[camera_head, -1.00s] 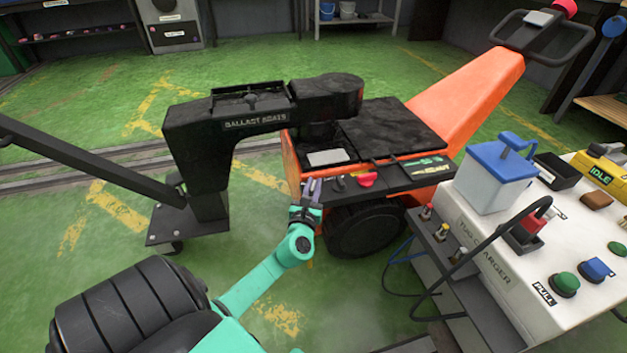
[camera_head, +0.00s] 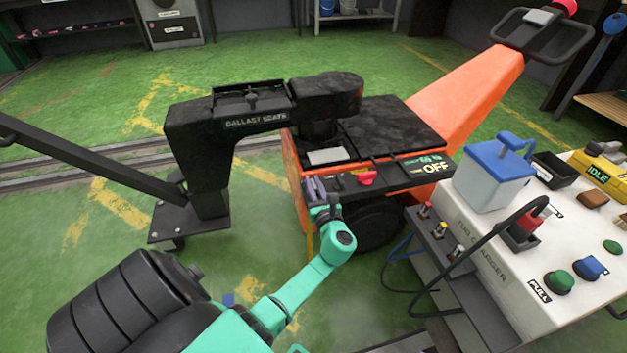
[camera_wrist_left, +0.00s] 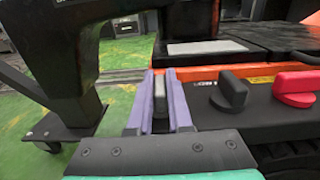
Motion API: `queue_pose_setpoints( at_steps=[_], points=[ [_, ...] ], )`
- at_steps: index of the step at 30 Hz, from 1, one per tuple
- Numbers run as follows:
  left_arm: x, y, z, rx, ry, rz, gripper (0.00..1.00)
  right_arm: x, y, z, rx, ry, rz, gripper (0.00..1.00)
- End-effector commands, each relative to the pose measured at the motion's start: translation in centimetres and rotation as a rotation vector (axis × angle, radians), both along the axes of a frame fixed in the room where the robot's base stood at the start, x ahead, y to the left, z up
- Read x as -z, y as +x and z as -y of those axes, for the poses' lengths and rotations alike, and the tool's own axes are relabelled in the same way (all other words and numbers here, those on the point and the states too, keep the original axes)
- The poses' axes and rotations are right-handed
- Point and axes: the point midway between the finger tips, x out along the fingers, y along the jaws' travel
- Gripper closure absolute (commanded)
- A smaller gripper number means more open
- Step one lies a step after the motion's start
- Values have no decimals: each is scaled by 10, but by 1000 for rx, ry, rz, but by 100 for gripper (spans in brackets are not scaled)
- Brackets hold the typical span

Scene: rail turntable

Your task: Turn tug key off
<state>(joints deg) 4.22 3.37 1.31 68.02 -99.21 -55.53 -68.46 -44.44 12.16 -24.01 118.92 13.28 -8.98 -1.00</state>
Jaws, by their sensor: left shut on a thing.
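The orange tug (camera_head: 468,98) stands in the middle of the head view, with a black control panel along its near side. My left gripper (camera_head: 316,190) is at the left end of that panel. In the left wrist view its purple fingers (camera_wrist_left: 158,104) are shut on a dark grey upright key (camera_wrist_left: 160,92), one finger on each side. The fingers and the gripper body partly hide the key's base. My right gripper is in neither view.
Right of the key are a black knob (camera_wrist_left: 230,92) and a red knob (camera_wrist_left: 295,86), close to the fingers. The black ballast stand (camera_head: 197,140) is left of the tug. The white charger (camera_head: 500,255) with cables is at right. Green floor is open in front.

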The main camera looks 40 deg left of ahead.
Motion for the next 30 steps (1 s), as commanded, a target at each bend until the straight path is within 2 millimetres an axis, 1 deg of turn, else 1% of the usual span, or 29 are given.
queue_pose_setpoints(
  at_steps=[7, 8, 9, 10, 18, 21, 23, 26, 30],
  points=[
    [0, 0, 0, 0, 0, 0, 100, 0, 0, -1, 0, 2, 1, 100],
    [0, 0, 0, 0, 0, 0, 71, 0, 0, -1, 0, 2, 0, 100],
    [0, 0, 0, 0, 0, 0, 56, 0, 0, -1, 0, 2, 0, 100],
    [0, 0, 0, 0, 0, 0, 52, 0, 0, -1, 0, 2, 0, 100],
    [0, 0, 0, 0, 0, 0, 52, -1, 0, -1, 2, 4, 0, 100],
    [0, -4, 5, 1, -2, -1, 52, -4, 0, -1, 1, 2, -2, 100],
    [-1, -9, 13, 3, -2, -3, 52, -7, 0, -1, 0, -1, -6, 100],
    [-2, -22, 33, 3, -3, -3, 52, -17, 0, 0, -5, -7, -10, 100],
    [-2, -47, 69, 3, -4, -4, 52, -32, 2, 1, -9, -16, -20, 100]
  ],
)
